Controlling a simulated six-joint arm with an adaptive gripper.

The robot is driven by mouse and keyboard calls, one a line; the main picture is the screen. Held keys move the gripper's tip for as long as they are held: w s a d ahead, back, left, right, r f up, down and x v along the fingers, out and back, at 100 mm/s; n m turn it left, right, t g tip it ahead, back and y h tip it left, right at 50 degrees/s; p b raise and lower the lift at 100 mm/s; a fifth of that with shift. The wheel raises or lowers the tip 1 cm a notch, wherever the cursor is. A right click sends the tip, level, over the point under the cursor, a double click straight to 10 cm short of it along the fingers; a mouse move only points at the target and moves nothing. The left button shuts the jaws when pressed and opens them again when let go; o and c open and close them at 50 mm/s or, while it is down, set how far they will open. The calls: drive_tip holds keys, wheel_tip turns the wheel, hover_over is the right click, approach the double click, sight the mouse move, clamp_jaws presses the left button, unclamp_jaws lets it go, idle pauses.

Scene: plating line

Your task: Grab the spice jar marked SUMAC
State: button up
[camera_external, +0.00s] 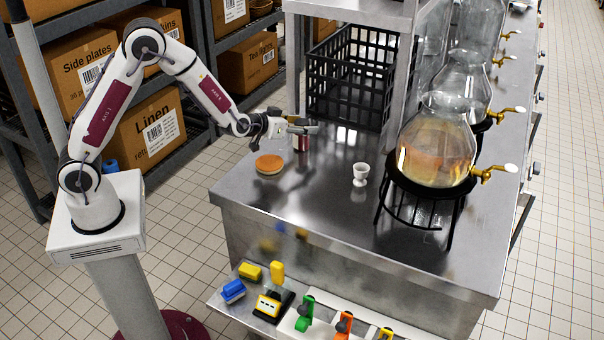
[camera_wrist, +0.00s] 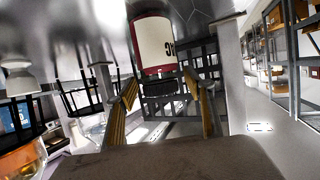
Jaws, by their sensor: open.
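A small dark red jar with a pale label (camera_external: 301,143) stands upright on the steel counter (camera_external: 330,215), just under and partly hidden by my gripper (camera_external: 303,126). In the wrist view, which is upside down, the jar (camera_wrist: 152,46) shows large, with a dark cap. Only a few dark letters of its label show, so I cannot read the whole word. My gripper (camera_wrist: 167,104) is open, one yellowish finger on each side of the picture's middle. The jar's cap end shows between and beyond the fingertips. I cannot tell whether a finger touches it.
A bun-like round (camera_external: 269,163) lies left of the jar, and a white egg cup (camera_external: 361,174) stands to the right. A black crate (camera_external: 350,77) is behind. Glass vessels on black stands (camera_external: 436,150) line the right side. The counter's front is clear.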

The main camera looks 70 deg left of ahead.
idle(0.5)
drive_tip(key=c, duration=1.4)
drive_tip(key=shift+w+r, duration=0.1)
drive_tip(key=shift+r, duration=0.05)
drive_tip(key=shift+r, duration=4.9)
